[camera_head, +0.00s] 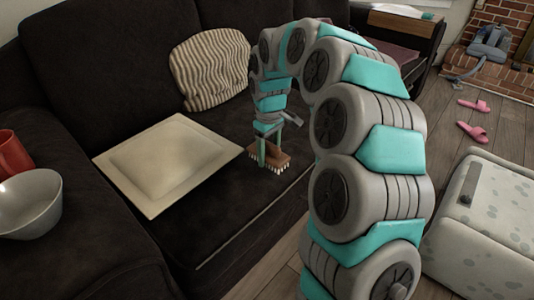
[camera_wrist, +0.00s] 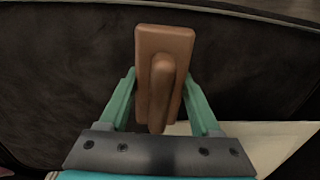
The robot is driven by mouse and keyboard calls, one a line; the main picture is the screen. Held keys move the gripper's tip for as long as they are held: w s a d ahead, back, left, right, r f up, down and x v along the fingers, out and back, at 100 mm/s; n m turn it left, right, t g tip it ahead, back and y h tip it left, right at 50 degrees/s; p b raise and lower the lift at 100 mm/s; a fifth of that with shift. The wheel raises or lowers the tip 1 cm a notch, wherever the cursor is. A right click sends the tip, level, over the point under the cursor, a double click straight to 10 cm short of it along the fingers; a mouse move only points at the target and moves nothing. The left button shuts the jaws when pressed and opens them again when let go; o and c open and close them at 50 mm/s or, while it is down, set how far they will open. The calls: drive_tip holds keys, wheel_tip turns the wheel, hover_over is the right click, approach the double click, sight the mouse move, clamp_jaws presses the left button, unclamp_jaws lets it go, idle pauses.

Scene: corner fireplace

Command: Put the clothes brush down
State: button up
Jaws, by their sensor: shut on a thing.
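The clothes brush (camera_head: 282,163) has a brown wooden back, a raised handle and pale bristles pointing down. My gripper (camera_head: 268,152) is shut on it, just above or on the front part of the dark sofa seat (camera_head: 225,215). I cannot tell whether the bristles touch the seat. In the wrist view the brush (camera_wrist: 165,45) lies between the green fingers of my gripper (camera_wrist: 160,90), its handle toward me. The bristles are hidden below it there.
A cream square cushion (camera_head: 130,190) lies on the seat left of the brush, close by. A striped cushion (camera_head: 210,70) leans on the backrest. A grey bowl (camera_head: 30,205) and red mug (camera_head: 12,155) are at the left. A pale spotted box (camera_head: 485,220) stands right of my arm.

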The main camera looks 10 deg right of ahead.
sight(267, 154)
drive_tip(key=shift+w+d+f, duration=0.1)
drive_tip(key=shift+w+f, duration=0.05)
drive_tip(key=shift+w, duration=0.95)
drive_tip(key=shift+w+d+f, duration=0.1)
drive_tip(key=shift+w, duration=1)
drive_tip(key=shift+f, duration=1.7)
drive_tip(key=shift+f, duration=0.1)
drive_tip(key=o, duration=1.2)
wheel_tip(267, 154, up, 12)
drive_tip(key=shift+r, duration=0.1)
